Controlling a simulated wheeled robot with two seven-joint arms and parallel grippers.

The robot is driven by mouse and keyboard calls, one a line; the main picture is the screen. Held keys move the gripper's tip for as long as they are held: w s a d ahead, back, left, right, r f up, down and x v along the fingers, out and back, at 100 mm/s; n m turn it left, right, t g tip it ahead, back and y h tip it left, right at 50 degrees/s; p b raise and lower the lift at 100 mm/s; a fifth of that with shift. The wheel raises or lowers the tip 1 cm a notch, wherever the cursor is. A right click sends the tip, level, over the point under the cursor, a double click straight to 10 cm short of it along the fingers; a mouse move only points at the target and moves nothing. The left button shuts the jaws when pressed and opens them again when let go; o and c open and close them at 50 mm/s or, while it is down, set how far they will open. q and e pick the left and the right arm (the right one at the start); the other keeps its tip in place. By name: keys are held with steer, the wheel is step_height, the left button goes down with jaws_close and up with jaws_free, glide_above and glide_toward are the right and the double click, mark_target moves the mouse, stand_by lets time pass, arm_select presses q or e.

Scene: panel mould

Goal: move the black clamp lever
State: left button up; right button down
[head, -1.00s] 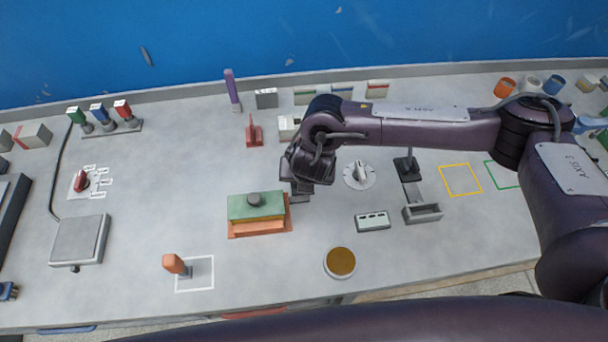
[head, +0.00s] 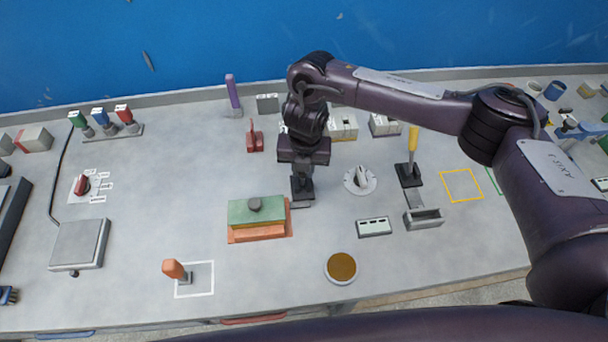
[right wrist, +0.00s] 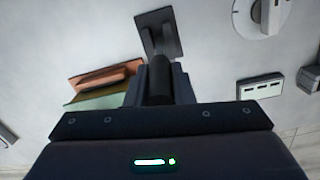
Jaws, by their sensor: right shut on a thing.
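The black clamp lever (right wrist: 159,82) stands between the fingers of my right gripper (right wrist: 158,88) in the right wrist view. Its dark square base plate (right wrist: 160,34) lies just beyond the fingers. In the head view my right gripper (head: 303,170) points down just right of the green and orange mould. It is shut on the lever, whose dark base (head: 302,190) shows beneath it. The gripper hides most of the lever's handle. My left gripper is not in view.
The green-topped mould (head: 256,210) sits close on the left. A white dial (head: 360,180) and a yellow-handled lever (head: 412,145) stand to the right. A white block with dark squares (head: 374,227) and a round brown-topped dish (head: 341,267) lie nearer the front. Bare table lies between mould and scale (head: 80,244).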

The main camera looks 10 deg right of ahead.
steer(key=shift+w+r+g+p, duration=0.25)
steer(key=shift+w+g+p, duration=0.15)
steer(key=shift+w+g, duration=0.5)
steer(key=shift+w+g+p, duration=0.35)
steer(key=shift+w+g, duration=0.1)
steer(key=shift+g, duration=0.05)
steer(key=shift+w+f, duration=0.15)
steer(key=shift+w, duration=0.05)
